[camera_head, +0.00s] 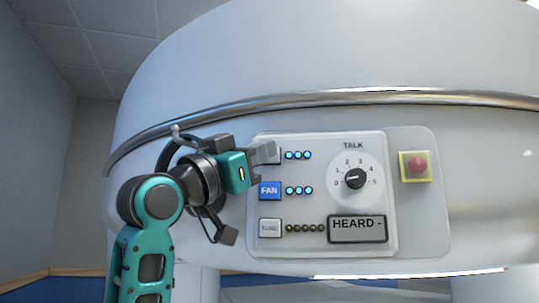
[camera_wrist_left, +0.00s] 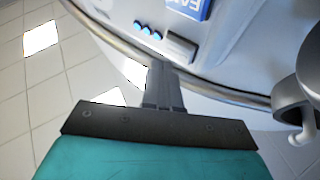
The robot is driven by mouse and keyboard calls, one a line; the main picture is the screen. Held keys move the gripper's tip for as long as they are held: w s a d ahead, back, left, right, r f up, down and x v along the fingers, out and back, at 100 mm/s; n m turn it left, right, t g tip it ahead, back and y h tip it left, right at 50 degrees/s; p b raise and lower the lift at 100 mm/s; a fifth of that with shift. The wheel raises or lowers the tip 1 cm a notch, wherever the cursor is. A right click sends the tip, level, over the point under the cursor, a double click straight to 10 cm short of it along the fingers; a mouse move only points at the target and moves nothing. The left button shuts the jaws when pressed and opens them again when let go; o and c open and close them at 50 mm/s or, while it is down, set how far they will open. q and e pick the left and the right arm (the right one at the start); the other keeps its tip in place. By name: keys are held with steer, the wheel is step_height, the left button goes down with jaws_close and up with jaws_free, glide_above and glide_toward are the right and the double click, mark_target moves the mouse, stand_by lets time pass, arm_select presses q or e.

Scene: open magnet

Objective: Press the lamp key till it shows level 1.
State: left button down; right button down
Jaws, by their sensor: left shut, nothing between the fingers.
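The control panel (camera_head: 320,260) is on the white magnet's curved side. Its top-left key, the lamp key (camera_wrist_left: 182,46), is grey; its label cannot be read. My right gripper is not in view.
Below are a blue FAN key (camera_head: 269,190) with three lit lights and a grey TUNE key (camera_head: 270,228) with unlit lights. To the right are the TALK dial (camera_head: 355,179), a HEARD display (camera_head: 357,228) and a red button (camera_head: 417,166). A metal rail (camera_head: 400,96) runs above.

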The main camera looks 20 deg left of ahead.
arm_select(q)
steer(key=shift+w, duration=0.15)
steer(key=shift+w+a, duration=0.1)
steer(key=shift+w, duration=0.2)
steer(key=shift+w, duration=0.5)
stand_by(0.8)
steer(key=shift+s, duration=0.9)
